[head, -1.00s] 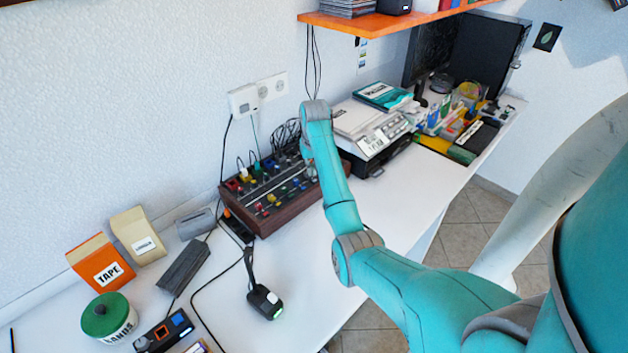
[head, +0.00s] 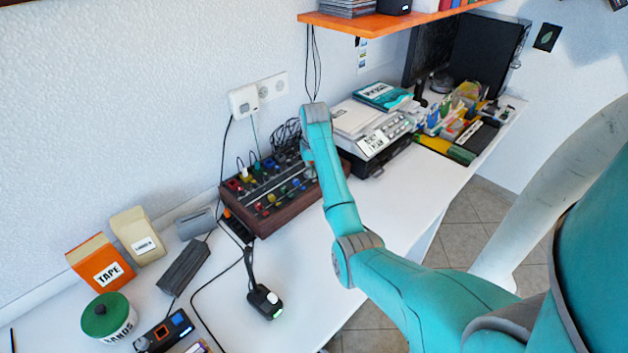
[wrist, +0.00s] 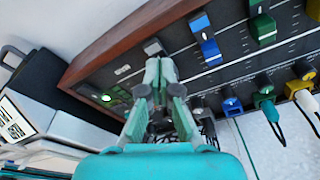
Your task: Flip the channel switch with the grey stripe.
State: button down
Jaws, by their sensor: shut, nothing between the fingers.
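The mixer with wooden sides (head: 290,213) stands on the white desk against the wall. It also fills the top of the wrist view (wrist: 125,50), with channels marked blue, green and yellow. A small grey piece (wrist: 153,46) shows on its panel just beyond my fingertips; I cannot tell whether it is the grey stripe or the switch on it. My gripper (wrist: 160,68) is shut and empty, its tips close to the panel by that grey piece. Contact cannot be made out.
Plugs with blue, green and yellow collars (wrist: 265,100) and their cables stand along the mixer's back edge. A grey-white machine (head: 365,125) stands right of the mixer. An orange shelf (head: 400,22) hangs above. Desk in front of the mixer is mostly clear.

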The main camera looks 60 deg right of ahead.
aim_at(312, 179)
jog(key=shift+f, duration=0.3)
notch_tip(312, 179, up, 7)
dwell(1.1)
dwell(0.5)
